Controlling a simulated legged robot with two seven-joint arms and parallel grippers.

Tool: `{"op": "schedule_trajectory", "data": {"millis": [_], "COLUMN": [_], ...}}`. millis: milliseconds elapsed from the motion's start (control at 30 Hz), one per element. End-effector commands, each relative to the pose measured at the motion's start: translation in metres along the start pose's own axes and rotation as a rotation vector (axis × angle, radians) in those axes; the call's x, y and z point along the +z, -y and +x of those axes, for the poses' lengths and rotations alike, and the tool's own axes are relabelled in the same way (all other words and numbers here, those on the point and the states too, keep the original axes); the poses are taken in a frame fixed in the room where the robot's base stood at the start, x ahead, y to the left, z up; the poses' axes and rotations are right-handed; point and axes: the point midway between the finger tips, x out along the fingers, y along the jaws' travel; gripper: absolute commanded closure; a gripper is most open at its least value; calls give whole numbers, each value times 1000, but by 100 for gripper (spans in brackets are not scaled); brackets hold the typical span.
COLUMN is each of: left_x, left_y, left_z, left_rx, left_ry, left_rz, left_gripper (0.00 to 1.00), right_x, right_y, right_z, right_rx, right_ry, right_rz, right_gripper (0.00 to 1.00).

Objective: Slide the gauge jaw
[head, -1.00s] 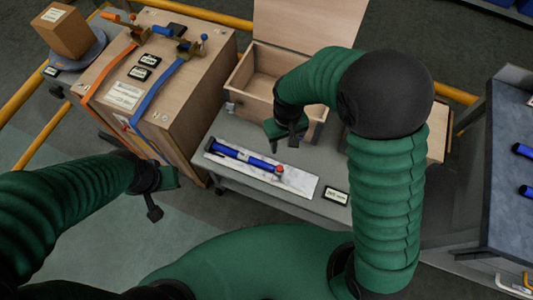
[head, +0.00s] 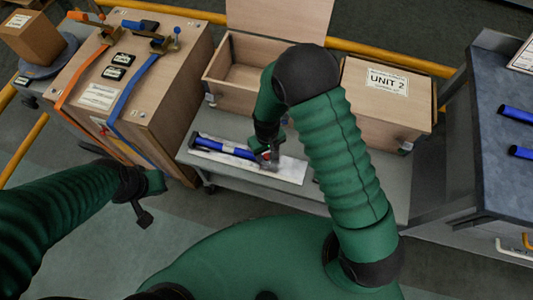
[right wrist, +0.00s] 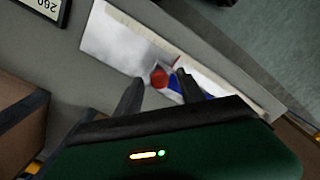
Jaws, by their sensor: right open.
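The gauge (head: 225,146) is a blue bar with dark parts, lying on a white sheet (head: 290,171) on the grey bench. My right gripper (head: 270,160) is over the gauge's right end, with its fingers pointing down. In the right wrist view the open fingers (right wrist: 158,88) stand on either side of a red knob (right wrist: 159,78), with a bit of blue bar beside it. I cannot tell whether the fingers touch it. The rest of the gauge is hidden there by my gripper. My left gripper (head: 145,205) hangs in front of the bench, away from the gauge; its opening is unclear.
An open wooden box (head: 222,88) stands behind the gauge. A closed box marked UNIT 2 (head: 360,115) stands to its right. A large wooden crate (head: 150,95) with orange and blue straps is at the left. A dark side table (head: 500,185) holds blue items at the right.

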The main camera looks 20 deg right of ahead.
Motion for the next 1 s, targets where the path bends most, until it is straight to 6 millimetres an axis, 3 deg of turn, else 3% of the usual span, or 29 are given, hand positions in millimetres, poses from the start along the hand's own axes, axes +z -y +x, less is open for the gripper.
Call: {"op": "schedule_trajectory", "data": {"millis": [167, 533, 1000], "left_x": [0, 0, 0], "left_y": [0, 0, 0], "left_z": [0, 0, 0], "left_rx": [0, 0, 0], "left_ry": [0, 0, 0], "left_rz": [0, 0, 0], "left_gripper": [100, 100, 100], "right_x": [0, 0, -1], "right_y": [1, 1, 1], "right_z": [-1, -1, -1], "right_rx": [1, 1, 1], "right_ry": [-1, -1, -2], "right_rz": [0, 0, 0], "right_gripper": [53, 100, 100]}}
